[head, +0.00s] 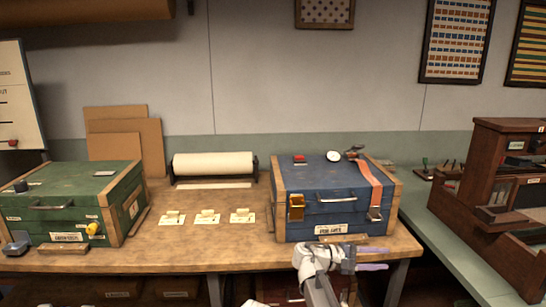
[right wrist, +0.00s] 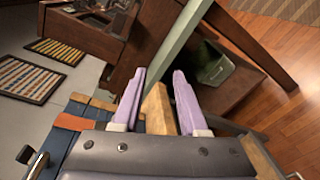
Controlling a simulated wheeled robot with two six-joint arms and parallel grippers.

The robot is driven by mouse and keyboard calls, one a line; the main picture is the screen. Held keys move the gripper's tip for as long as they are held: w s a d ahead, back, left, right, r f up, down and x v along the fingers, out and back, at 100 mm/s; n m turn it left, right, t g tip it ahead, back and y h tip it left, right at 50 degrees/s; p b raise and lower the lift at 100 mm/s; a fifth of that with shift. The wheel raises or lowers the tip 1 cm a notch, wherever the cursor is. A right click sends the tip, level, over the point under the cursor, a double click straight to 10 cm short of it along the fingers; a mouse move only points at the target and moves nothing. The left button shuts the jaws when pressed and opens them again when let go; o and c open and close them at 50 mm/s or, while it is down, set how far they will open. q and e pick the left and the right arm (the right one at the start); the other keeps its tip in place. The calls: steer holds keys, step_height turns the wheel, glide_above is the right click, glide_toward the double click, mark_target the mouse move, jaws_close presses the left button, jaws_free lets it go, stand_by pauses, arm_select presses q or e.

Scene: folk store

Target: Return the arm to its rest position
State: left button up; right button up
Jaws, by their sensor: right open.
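My right gripper (head: 374,258) is at the front edge of the table, just below the blue box (head: 340,221) in the head view. Its two pale purple fingers are apart with nothing held between them; they also show in the right wrist view (right wrist: 158,100). The blue wooden box has a handle, a brass latch and an orange strap (head: 371,184) over its right side. In the right wrist view the blue box (right wrist: 72,138) lies to the left of the gripper. My left gripper is not in view.
A green box (head: 75,205) stands at the left of the wooden table (head: 190,250). A paper roll (head: 213,164) and several cards lie between the boxes. A dark wooden cabinet (head: 490,200) stands on the right counter. A green bin (right wrist: 217,68) is below, near the wooden floor.

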steer(key=s+a+f+m+g+y+p, duration=0.1)
steer(key=s+a+m+y+p, duration=0.1)
steer(key=s+a+y+p, duration=1.3)
steer(key=s+a+p, duration=0.1)
steer(key=s+a, duration=0.5)
steer(key=a, duration=0.3)
steer(key=shift+s+f+g+p, duration=0.2)
steer(key=shift+f+g+p, duration=0.05)
steer(key=shift+g+p, duration=0.1)
